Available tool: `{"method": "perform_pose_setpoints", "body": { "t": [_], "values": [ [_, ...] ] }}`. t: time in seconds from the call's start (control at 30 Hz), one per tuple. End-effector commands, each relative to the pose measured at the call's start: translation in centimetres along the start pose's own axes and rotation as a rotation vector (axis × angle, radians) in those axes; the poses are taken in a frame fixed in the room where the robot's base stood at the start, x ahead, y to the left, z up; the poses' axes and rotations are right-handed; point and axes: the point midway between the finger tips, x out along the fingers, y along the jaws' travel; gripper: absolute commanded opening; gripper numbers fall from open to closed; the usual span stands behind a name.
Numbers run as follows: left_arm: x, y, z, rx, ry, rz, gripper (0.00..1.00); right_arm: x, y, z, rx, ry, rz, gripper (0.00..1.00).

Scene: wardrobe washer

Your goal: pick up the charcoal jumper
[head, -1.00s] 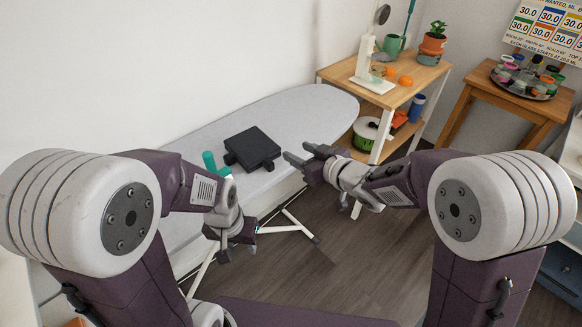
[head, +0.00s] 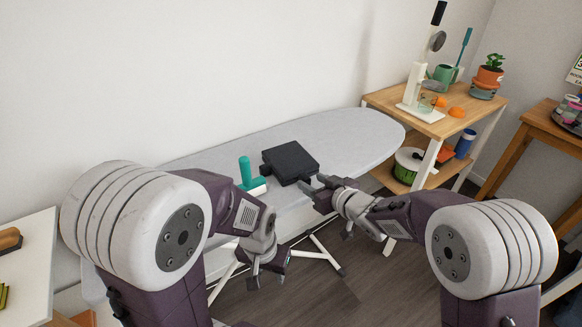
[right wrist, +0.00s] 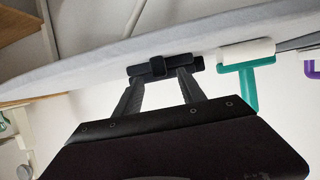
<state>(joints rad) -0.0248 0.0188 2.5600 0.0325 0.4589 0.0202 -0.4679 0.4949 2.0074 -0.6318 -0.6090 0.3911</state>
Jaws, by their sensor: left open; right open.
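The charcoal jumper (head: 291,160) is a dark, flat folded block with a small part sticking out at its left. It lies on the grey ironing board (head: 352,132), near the board's front edge. My right gripper (head: 312,184) is open just in front of the jumper's near right corner; I see no grip on it. In the right wrist view the open fingers (right wrist: 160,88) point at a dark shape at the board edge, apparently the jumper (right wrist: 165,66); contact is unclear. My left gripper (head: 268,276) is open and empty, low in front of the board.
A teal-handled lint roller (head: 247,176) lies left of the jumper. A white surface (head: 32,262) is at left. The board's right part is clear.

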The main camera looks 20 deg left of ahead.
Motion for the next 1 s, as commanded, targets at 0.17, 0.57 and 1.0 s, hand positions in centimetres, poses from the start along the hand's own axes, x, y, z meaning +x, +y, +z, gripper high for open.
{"method": "perform_pose_setpoints", "body": {
  "t": [0.17,0.57,1.0],
  "values": [
    [0.4,0.0,0.0,0.0,0.0,0.0,0.44,2.5,-0.1,0.0,0.0,0.0,-0.001,0.47],
    [0.3,0.0,0.0,0.0,0.0,0.0,0.44,2.7,0.0,-0.1,0.001,0.0,0.0,0.03],
    [0.0,0.0,0.0,0.0,0.0,0.0,0.44,2.5,0.0,-0.8,0.0,0.003,0.0,0.0]
  ]
}}
